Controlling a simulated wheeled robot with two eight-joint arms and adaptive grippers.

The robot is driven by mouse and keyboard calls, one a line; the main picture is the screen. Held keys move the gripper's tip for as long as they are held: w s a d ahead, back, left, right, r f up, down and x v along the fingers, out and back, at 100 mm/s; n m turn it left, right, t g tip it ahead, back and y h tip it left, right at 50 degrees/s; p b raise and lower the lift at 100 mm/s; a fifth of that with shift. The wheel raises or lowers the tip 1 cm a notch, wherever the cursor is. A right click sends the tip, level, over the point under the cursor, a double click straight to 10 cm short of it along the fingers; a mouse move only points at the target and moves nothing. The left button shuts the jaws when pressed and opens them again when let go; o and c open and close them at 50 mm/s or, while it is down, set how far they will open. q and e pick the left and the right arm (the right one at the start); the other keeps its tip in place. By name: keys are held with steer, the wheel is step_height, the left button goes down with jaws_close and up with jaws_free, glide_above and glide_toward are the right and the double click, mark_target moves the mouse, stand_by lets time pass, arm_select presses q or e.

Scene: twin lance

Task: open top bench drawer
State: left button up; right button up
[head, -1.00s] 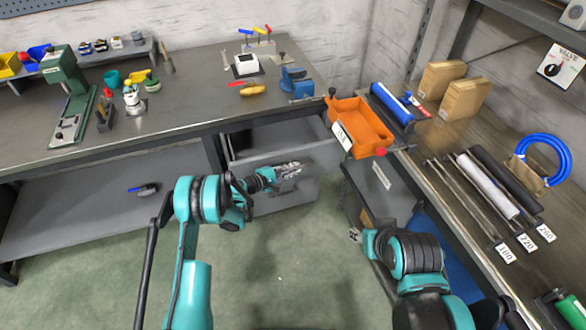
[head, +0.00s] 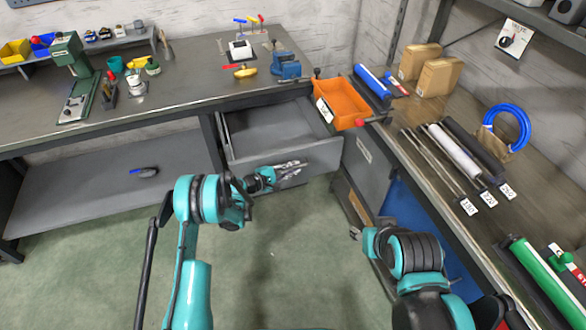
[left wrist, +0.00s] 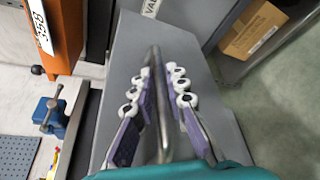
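The top bench drawer (head: 310,154) is grey and stands pulled out under the bench in the head view, with its empty inside showing. My left gripper (head: 290,168) is at the drawer's front face. In the left wrist view its fingers (left wrist: 160,78) lie on both sides of the drawer handle (left wrist: 156,62), a thin grey bar, and it looks held between them. The drawer front (left wrist: 128,48) lies behind the bar. My right gripper (head: 356,233) is small in the head view, apart from the drawer, and its fingers are too small to read.
An orange bin (head: 345,98) stands at the bench corner, right of the drawer. A cabinet (head: 362,170) under the right bench (head: 415,165) is close to the drawer's right side. Green floor (head: 270,250) in front is clear.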

arm_select(q)
steer(key=v, duration=1.2)
stand_by(0.4)
steer(key=s+r+m+g+y, duration=0.1)
steer(key=s+r+m+y, duration=0.2)
steer(key=s+r, duration=0.35)
steer(key=s+r+m+g+y, duration=0.1)
steer(key=s+r+m+y, duration=0.2)
steer(key=r, duration=0.7)
steer(key=s+a+r+m+y, duration=0.2)
steer(key=s+a+m+y, duration=0.1)
steer(key=s, duration=0.8)
steer(key=s+a+r+m+y, duration=0.2)
steer(key=s+a, duration=0.4)
steer(key=s, duration=0.6)
steer(key=m+y, duration=0.1)
steer(key=m, duration=0.1)
steer(key=shift+s+m, duration=0.3)
steer(key=shift+m, duration=0.1)
